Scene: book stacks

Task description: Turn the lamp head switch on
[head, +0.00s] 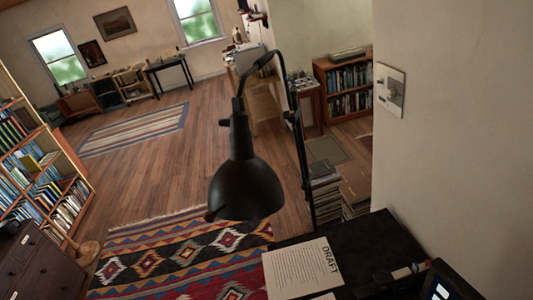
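A black lamp head (246,188) hangs in the middle of the view, its bell-shaped shade pointing down. The lamp arm (300,145) curves over from the neck and runs down on the right towards the dark desk. I cannot tell whether the lamp is lit; no glow shows on the shade. My gripper is not in view, so its distance from the switch does not show.
A dark desk (375,245) with a "DRAFT" paper (302,268) lies below right. A wall (450,150) with a switch plate (390,90) closes off the right side. Stacked books (326,190) stand behind the lamp. Open floor (160,178) lies to the left, beyond a patterned rug (180,255).

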